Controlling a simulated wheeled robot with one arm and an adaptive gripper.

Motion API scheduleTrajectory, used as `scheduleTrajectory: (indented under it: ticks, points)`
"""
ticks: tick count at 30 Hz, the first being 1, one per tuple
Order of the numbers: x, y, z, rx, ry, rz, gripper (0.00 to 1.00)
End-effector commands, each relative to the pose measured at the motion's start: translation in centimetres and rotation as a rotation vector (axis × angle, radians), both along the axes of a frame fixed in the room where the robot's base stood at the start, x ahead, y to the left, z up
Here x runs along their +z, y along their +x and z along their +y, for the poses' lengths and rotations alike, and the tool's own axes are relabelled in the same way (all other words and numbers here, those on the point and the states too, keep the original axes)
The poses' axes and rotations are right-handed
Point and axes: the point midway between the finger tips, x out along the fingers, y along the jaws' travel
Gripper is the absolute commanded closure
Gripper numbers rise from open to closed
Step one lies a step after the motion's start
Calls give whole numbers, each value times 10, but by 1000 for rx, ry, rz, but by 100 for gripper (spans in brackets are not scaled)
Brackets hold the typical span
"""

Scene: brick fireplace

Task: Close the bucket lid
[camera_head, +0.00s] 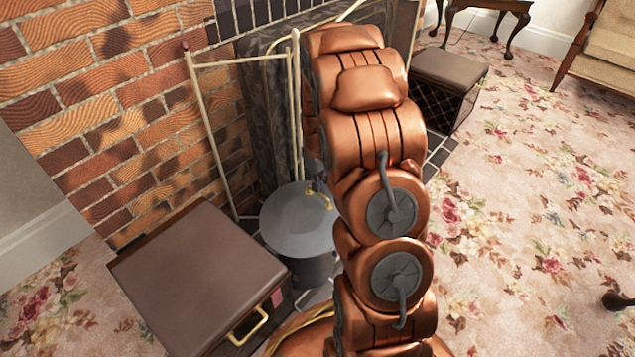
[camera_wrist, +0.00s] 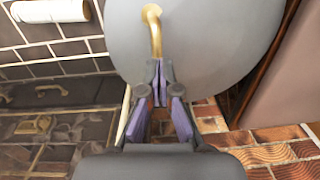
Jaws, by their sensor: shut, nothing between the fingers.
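The bucket (camera_head: 312,270) is dark grey and stands on the floor between the brown box and my arm. Its round grey lid (camera_head: 290,225) lies over its top, with a brass handle (camera_head: 326,198) near the far right edge. I cannot tell whether the lid sits flush on the rim. In the wrist view the lid (camera_wrist: 215,40) fills the upper part, with the brass handle (camera_wrist: 153,30) at its middle left. My gripper (camera_wrist: 157,68) is shut and empty, its tips at or just below the handle's lower end. I cannot tell whether they touch. My arm hides part of the bucket.
A brown padded box (camera_head: 195,270) with a brass handle stands left of the bucket. A brass fire-screen frame (camera_head: 215,140) and brick wall (camera_head: 110,100) stand behind. A second padded box (camera_head: 450,70) is beyond my arm. The floral carpet (camera_head: 530,200) at right is mostly clear.

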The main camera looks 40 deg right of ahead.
Motion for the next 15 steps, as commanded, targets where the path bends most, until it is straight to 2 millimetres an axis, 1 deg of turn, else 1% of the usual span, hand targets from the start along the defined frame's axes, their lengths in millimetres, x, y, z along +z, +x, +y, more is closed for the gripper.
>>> scheduleTrajectory:
  ticks: [8,15]
  points:
    - [-12,3,-7,0,72,14,100]
    - [-26,4,-13,-1,139,27,100]
